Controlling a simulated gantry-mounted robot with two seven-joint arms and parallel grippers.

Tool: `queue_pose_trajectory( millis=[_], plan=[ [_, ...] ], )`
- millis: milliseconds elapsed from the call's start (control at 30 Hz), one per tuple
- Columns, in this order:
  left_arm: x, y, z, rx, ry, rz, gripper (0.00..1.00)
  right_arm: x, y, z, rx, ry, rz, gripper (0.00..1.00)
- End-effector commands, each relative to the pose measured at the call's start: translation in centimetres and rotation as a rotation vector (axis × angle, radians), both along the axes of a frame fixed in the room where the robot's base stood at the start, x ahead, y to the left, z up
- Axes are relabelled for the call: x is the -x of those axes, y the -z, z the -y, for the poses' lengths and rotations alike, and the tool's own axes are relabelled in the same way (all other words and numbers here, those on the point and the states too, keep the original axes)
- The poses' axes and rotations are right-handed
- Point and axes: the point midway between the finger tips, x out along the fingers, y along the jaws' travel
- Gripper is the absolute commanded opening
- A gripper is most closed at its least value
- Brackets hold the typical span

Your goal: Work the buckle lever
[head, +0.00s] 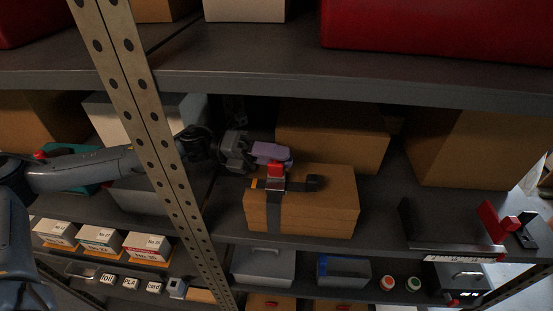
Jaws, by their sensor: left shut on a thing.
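A cardboard box (330,205) sits on the middle shelf with a dark strap (274,218) around it. On its top is a buckle with a red lever (276,170), and a dark strap end (313,183) lies to the right. My left arm comes in from the left and passes behind the perforated post. My left gripper (277,160) is at the buckle, its lilac finger part just behind the red lever. It is shut on the lever; the fingertips are partly hidden by the red piece. My right gripper is not in view.
The perforated post (165,160) stands in front of my left arm. The upper shelf (300,72) hangs above. Larger cardboard boxes (330,130) stand behind the strapped box. A dark tray with a red part (494,222) is at the right. Small bins and label boxes fill the lower shelf.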

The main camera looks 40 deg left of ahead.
Motion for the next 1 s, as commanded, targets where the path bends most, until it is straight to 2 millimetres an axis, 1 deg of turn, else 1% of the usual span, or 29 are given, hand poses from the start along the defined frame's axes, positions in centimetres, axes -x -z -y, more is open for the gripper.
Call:
queue_pose_trajectory(
  millis=[100,367,400,467,500,533,833,1000],
  plan=[
    [-0.2,-0.2,-0.1,0.025,-0.001,-0.024,0.00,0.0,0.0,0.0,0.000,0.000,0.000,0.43],
    [-0.3,-0.3,-0.2,0.026,-0.006,-0.025,0.00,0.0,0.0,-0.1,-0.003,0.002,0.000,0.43],
    [-0.3,-0.3,-0.2,0.026,-0.006,-0.024,0.32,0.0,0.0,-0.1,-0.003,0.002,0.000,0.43],
    [-0.3,-0.3,-0.2,0.025,-0.006,-0.024,0.41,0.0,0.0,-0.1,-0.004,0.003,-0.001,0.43],
    [-0.3,-0.3,-0.2,0.025,-0.006,-0.024,0.47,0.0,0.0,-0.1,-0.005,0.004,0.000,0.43],
    [-0.3,-0.2,-0.2,0.025,-0.006,-0.025,0.50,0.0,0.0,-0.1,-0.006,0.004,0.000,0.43],
    [-0.2,-0.1,-0.3,0.024,-0.005,-0.027,0.50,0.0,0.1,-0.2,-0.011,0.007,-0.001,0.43],
    [0.2,0.2,-1.2,0.022,-0.008,-0.028,0.50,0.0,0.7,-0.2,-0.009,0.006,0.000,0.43]
  ],
)
